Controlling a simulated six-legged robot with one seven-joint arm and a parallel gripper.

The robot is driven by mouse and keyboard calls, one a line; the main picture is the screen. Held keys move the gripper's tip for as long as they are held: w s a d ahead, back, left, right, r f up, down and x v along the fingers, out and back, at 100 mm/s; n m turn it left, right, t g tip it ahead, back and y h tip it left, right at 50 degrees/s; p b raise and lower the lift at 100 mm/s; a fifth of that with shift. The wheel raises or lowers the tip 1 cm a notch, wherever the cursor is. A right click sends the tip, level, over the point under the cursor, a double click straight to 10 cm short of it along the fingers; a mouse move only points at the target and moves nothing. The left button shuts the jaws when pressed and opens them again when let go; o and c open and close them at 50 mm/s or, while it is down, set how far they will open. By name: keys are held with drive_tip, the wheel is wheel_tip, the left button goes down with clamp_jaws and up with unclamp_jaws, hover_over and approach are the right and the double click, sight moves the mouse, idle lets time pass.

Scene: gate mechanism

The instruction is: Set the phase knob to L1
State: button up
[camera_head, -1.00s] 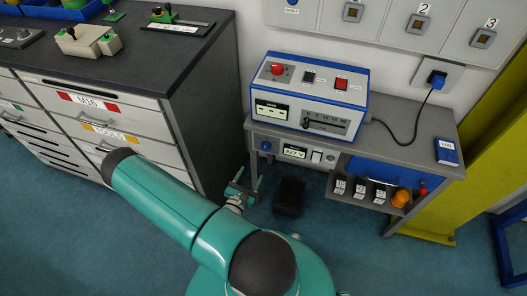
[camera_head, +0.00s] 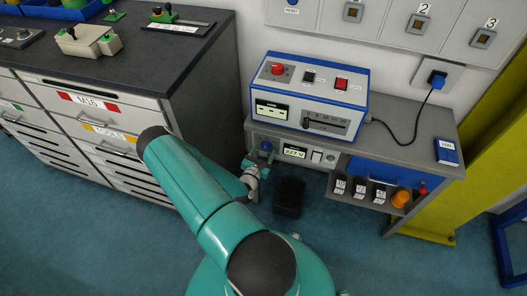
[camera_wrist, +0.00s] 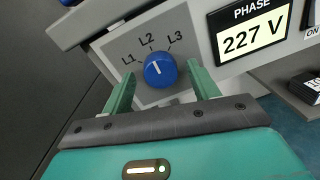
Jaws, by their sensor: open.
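The blue phase knob (camera_wrist: 160,70) sits on a light panel under the labels L1 (camera_wrist: 128,59), L2 (camera_wrist: 147,41) and L3 (camera_wrist: 175,38). Its white mark points up, roughly at L2. My gripper (camera_wrist: 162,74) is open, with one green finger to each side of the knob in the wrist view. Gaps show between fingers and knob; I cannot tell how deep the tips reach. In the head view the knob (camera_head: 266,146) is partly hidden by my gripper (camera_head: 257,160), just below it.
The phase display (camera_wrist: 253,34) reads 227 V, right of the knob. Switches (camera_head: 322,157) sit further right on the bench front. A blue-and-white instrument box (camera_head: 310,95) stands on the bench. A drawer cabinet (camera_head: 110,120) is close on the left. A dark object (camera_head: 288,197) is on the floor.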

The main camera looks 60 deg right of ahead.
drive_tip(key=shift+d, duration=0.2)
drive_tip(key=c, duration=1)
drive_tip(key=shift+o, duration=0.2)
drive_tip(key=shift+n, duration=0.3)
drive_tip(key=n, duration=0.4)
drive_tip(key=shift+a+f, duration=0.1)
drive_tip(key=shift+n, duration=2.8)
drive_tip(key=shift+t, duration=0.3)
